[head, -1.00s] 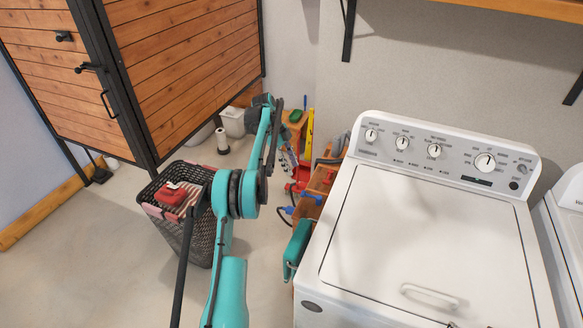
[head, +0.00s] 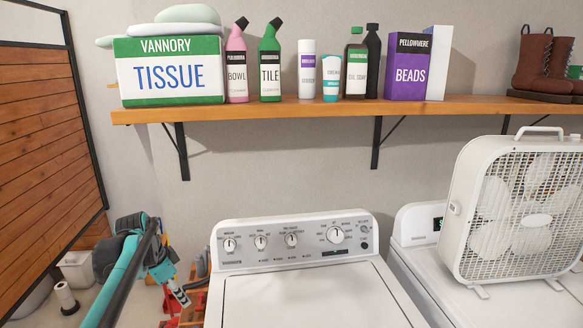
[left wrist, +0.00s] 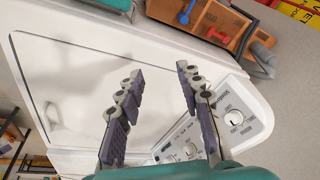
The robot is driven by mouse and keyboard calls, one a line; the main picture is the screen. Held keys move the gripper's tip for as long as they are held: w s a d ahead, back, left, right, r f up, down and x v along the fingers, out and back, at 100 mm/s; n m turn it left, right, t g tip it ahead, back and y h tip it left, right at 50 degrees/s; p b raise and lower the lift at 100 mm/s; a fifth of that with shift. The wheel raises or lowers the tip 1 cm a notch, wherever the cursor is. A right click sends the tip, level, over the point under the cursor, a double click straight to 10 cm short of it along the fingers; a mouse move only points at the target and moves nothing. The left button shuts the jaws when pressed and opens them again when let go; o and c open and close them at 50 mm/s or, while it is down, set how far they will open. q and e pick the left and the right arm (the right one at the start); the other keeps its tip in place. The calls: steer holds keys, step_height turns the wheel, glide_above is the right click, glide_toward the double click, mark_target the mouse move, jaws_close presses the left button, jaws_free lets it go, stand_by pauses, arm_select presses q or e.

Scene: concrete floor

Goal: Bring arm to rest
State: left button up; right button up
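My left arm comes in from the lower left of the head view. Its gripper (head: 178,292) hangs low beside the left side of the white washing machine (head: 300,295). In the left wrist view its two purple-padded fingers (left wrist: 160,78) are spread apart with nothing between them. The washer's white lid (left wrist: 75,80) and control knobs show beyond and around the fingers there. I cannot tell the exact gap between gripper and washer. My right arm and gripper are not in view.
A wooden shelf (head: 300,108) with a tissue pack (head: 170,75) and several bottles spans the wall above. A box fan (head: 515,215) stands on the machine at right. A wooden crate (left wrist: 215,22) with red and blue items lies near the washer. The washer lid is clear.

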arm_select(q)
steer(key=s+d+r+n+t+y, duration=0.15)
steer(key=s+d+n, duration=0.25)
steer(key=s+d, duration=0.6)
steer(key=s+d+f+n+t, duration=0.1)
steer(key=s+f+n, duration=0.1)
steer(key=s, duration=0.5)
steer(key=s+d+f+n+t, duration=0.1)
steer(key=s+f+n+t, duration=0.1)
steer(key=s+f, duration=0.3)
steer(key=s+n, duration=0.1)
steer(key=s, duration=0.2)
steer(key=shift+s+d+f, duration=0.2)
steer(key=shift+d+f, duration=0.05)
steer(key=shift+f, duration=0.05)
